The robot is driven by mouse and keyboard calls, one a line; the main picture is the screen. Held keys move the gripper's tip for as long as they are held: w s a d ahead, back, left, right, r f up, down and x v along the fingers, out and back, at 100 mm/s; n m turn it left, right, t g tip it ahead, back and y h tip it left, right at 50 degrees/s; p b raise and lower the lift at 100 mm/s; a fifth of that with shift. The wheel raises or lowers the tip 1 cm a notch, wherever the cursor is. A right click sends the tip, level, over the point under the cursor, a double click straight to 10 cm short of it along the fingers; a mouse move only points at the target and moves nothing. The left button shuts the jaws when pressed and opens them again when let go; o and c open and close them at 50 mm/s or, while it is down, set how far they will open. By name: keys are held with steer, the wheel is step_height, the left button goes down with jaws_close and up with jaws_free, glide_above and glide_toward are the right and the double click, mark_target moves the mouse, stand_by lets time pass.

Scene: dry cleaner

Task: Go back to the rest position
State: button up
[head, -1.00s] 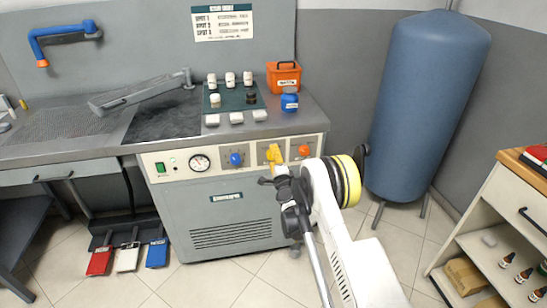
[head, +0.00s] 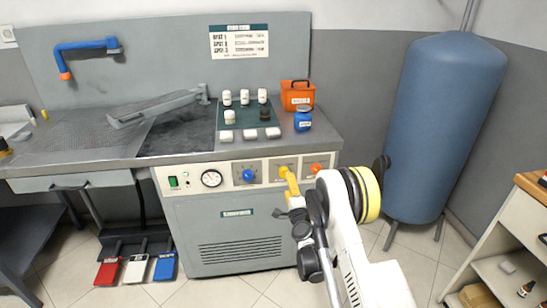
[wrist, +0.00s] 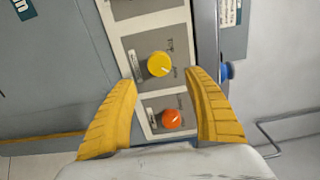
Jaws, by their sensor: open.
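My gripper (head: 289,178) has yellow fingers and is in front of the control panel of the grey machine (head: 240,235). In the wrist view its two fingers (wrist: 162,78) are spread apart with nothing held between them. A yellow knob (wrist: 158,64) shows between the fingertips, and an orange knob (wrist: 171,119) sits below it between the fingers. In the head view the gripper covers the yellow knob, while the orange knob (head: 315,168) shows to its right. I cannot tell whether a finger touches the panel.
A blue tank (head: 445,125) stands behind right. A shelf unit (head: 510,235) is at the right edge. Coloured pedals (head: 136,268) are on the floor at left.

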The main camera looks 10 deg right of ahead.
steer(key=s+a+r+n+g+y, duration=0.25)
steer(key=s+r+n, duration=0.35)
steer(key=r, duration=0.6)
steer(key=s+a+r+n+g+y, duration=0.15)
steer(key=s+a+r+n, duration=0.35)
steer(key=r, duration=0.7)
steer(key=s+d+f+n+g+h, duration=0.1)
steer(key=s+d+n+g, duration=0.1)
steer(key=s, duration=1)
steer(key=s+d+f+n+g+h, duration=0.1)
steer(key=s+d+n+g, duration=0.1)
steer(key=s, duration=0.9)
steer(key=s+d+f+n+g+h, duration=0.1)
steer(key=s+d+n+g+h, duration=0.1)
steer(key=s, duration=1)
steer(key=shift+s+d+f+n+g, duration=0.2)
steer(key=shift+s+d+n+g, duration=0.2)
steer(key=shift+d+n, duration=0.2)
